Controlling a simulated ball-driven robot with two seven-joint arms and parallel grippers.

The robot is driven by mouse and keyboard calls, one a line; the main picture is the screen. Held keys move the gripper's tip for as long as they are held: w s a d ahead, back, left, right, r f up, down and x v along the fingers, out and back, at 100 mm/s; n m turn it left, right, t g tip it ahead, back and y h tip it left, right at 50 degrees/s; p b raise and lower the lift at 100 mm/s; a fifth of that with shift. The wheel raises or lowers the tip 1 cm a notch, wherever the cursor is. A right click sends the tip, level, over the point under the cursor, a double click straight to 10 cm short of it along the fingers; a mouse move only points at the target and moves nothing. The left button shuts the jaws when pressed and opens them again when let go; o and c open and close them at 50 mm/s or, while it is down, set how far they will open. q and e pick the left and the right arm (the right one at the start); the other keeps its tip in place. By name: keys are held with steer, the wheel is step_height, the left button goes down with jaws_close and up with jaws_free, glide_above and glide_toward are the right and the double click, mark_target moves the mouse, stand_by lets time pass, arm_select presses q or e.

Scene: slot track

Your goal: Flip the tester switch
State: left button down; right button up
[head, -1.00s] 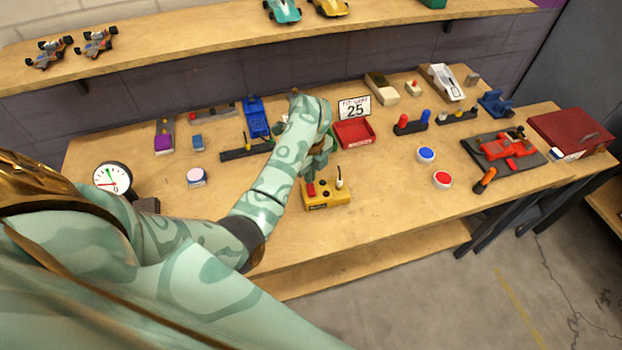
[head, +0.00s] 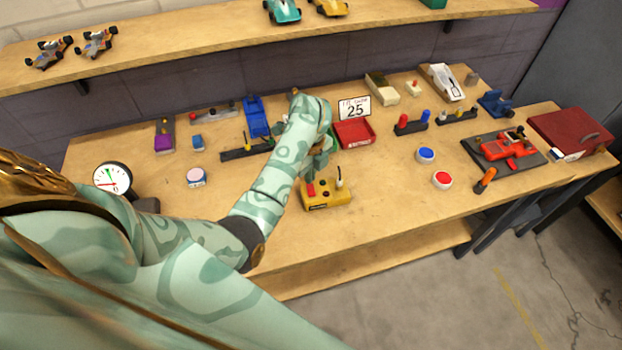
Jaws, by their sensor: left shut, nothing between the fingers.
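The tester (head: 326,196) is a yellow box near the front edge of the bench, in the middle of the head view. A red block and a small red button show on its top, and a white-tipped switch lever (head: 339,180) stands at its right rear. My left gripper (head: 316,172) is just behind and above the tester, shut and empty. The forearm hides part of the gripper, so I cannot tell whether the fingers touch the tester. My right gripper is not in view.
A red tray (head: 354,133) and a "25" sign (head: 354,107) stand behind the tester. A blue button (head: 426,155) and a red button (head: 442,180) are to its right. A round gauge (head: 112,178) stands far left.

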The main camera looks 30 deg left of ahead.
arm_select(q)
steer(key=shift+f+b, duration=0.8)
steer(key=shift+f, duration=0.2)
stand_by(0.5)
steer(key=shift+r, duration=0.15)
step_height(320, 180, up, 7)
steer(key=p, duration=0.6)
stand_by(0.4)
